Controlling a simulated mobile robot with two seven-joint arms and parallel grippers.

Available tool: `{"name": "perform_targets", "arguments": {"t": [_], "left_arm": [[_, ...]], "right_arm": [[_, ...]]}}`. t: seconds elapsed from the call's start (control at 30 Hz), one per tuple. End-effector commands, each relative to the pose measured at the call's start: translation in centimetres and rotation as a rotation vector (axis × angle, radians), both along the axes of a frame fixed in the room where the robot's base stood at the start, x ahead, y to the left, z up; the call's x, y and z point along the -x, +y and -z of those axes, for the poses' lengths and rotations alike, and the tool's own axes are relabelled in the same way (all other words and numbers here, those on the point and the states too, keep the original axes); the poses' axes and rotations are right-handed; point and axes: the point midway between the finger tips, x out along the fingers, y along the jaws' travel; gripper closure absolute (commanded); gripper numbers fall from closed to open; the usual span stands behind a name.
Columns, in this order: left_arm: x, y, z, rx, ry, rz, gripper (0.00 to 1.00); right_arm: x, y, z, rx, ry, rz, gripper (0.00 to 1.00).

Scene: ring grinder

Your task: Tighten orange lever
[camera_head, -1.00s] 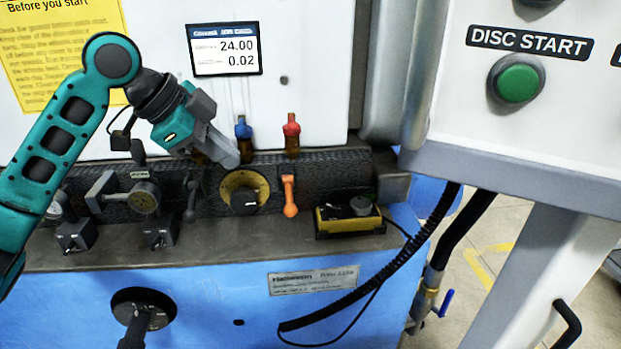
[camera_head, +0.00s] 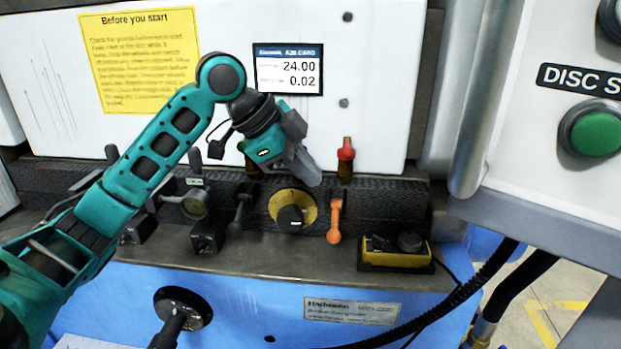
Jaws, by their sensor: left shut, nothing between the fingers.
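The orange lever (camera_head: 335,222) hangs down on the dark ribbed panel, just right of a yellow dial with a black knob (camera_head: 291,214). My left gripper (camera_head: 313,180) comes in from the upper left and points down to the right. It is shut with nothing held. Its tip is above the dial and a little up and left of the orange lever, and looks apart from the lever. My right gripper is not in view.
A red-topped fitting (camera_head: 346,158) stands just above the lever. A yellow and black box (camera_head: 394,251) sits on the ledge to the lower right. Several dark levers line the panel at left. A control box with a green button (camera_head: 596,134) juts out at right.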

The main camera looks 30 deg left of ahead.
Motion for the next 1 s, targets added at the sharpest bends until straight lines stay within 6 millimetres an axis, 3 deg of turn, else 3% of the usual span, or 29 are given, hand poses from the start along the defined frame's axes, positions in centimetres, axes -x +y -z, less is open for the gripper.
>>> {"name": "perform_targets", "arguments": {"t": [0.37,0.5,0.7,1.0], "left_arm": [[-3.5,-3.3,6.5,0.003,0.004,0.001,1.0],[-3.8,-2.5,8.6,-0.001,0.004,-0.002,1.0],[-4.1,-2.1,9.9,0.001,0.001,0.0,1.0],[-4.1,-2.0,10.1,0.0,0.0,-0.001,1.0]], "right_arm": [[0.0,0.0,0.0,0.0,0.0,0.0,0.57],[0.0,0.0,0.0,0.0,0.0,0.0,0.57],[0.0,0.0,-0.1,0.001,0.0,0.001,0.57],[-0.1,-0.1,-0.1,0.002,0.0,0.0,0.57]]}}
